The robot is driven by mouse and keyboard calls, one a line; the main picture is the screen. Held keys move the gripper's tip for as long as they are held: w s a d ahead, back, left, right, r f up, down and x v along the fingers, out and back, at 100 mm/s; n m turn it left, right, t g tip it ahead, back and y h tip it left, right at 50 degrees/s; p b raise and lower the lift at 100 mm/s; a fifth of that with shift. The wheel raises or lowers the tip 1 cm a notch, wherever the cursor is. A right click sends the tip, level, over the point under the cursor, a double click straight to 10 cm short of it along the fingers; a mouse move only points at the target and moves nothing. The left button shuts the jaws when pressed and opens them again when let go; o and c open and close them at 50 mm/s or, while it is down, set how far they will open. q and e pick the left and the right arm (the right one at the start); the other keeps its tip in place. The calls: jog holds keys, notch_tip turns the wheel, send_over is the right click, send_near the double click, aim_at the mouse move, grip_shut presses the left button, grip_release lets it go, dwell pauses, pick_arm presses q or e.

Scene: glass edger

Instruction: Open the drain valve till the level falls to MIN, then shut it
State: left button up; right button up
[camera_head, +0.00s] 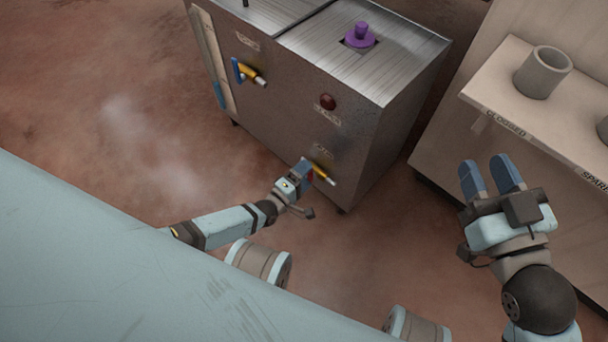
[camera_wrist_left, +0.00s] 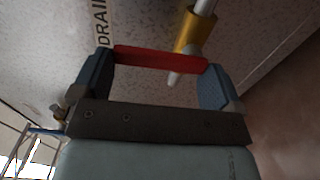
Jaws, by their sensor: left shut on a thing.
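The drain valve has a yellow body (camera_head: 320,171) low on the front of the metal tank (camera_head: 300,110). In the left wrist view its brass body (camera_wrist_left: 187,32) and red lever (camera_wrist_left: 160,58) show beside the word DRAIN. My left gripper (camera_head: 308,174) is at this valve. In the left wrist view its blue fingers (camera_wrist_left: 157,76) are shut on the red lever, one at each end; the lever lies crosswise. A pale level strip (camera_head: 212,55) runs down the tank's left edge, with blue near its bottom; its marks are unreadable. My right gripper (camera_head: 490,172) is open and empty.
A yellow valve with a blue lever (camera_head: 238,70) sits higher on the tank front, left of a dark red knob (camera_head: 327,102). A purple knob (camera_head: 361,36) is on top. A shelf (camera_head: 500,90) with a grey cylinder (camera_head: 543,72) stands right. The floor left is free.

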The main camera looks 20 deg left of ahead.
dwell(0.3)
pick_arm(q)
jog(key=o, duration=0.9)
jog(key=shift+o, duration=0.2)
jog(key=p+v, duration=0.2)
jog(key=v, duration=0.5)
jog(key=shift+s+p, duration=0.3)
jog(key=shift+p, duration=0.05)
pick_arm(e)
jog(key=shift+s+a+f+m+g, duration=0.15)
jog(key=shift+s+a+m+g, duration=0.4)
jog(key=shift+m, duration=0.45)
jog(key=shift+d, duration=0.15)
pick_arm(q)
jog(key=shift+a, duration=0.1)
pick_arm(e)
jog(key=shift+f, duration=0.15)
